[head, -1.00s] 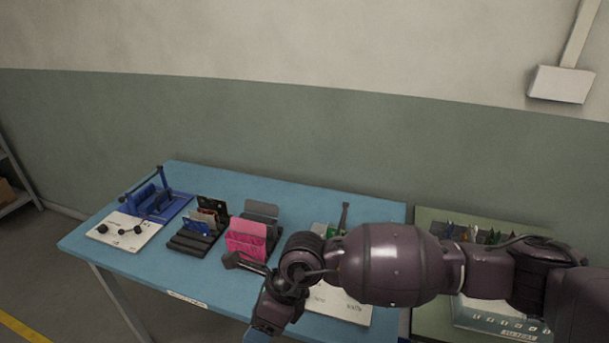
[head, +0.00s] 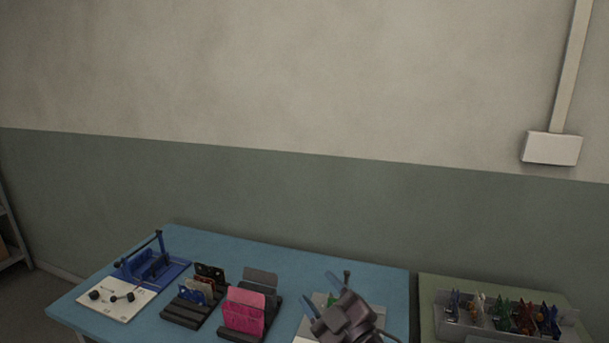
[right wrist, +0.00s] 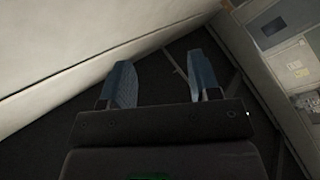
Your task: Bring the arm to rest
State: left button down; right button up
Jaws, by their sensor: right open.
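My right gripper (head: 320,293) shows at the bottom of the head view, to the right of the middle, in front of the blue table (head: 215,250). Its two bluish fingers are apart and point up and to the left. In the right wrist view the gripper (right wrist: 163,78) is open with nothing between its fingers, and dark floor shows beyond. Most of my right arm is below the head view. My left gripper is not in view.
On the table stand a blue device (head: 152,266), a white board with dark knobs (head: 118,298), dark racks with cards (head: 194,304) and a pink holder (head: 243,311). A tray of several small coloured items (head: 470,322) stands at right. A wall is behind.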

jog(key=s+d+f+m+g+h, duration=0.1)
jog(key=s+d+f+m+h, duration=0.3)
jog(key=d+f, duration=0.4)
jog(key=s+d+f+m+g+h, duration=0.1)
jog(key=s+d+f+m+h, duration=0.25)
jog(key=d+f+m, duration=0.35)
jog(key=s+d+f+m+g+h, duration=0.1)
jog(key=s+d+f+h, duration=0.1)
jog(key=s+d+f, duration=0.2)
jog(key=s+d+f+m+g+h, duration=0.1)
jog(key=s+d+f, duration=0.4)
jog(key=s+f, duration=0.5)
jog(key=shift+s+d+m+g+h, duration=0.35)
jog(key=shift+s+g+h, duration=0.4)
jog(key=shift+s, duration=0.4)
jog(key=shift+a, duration=0.1)
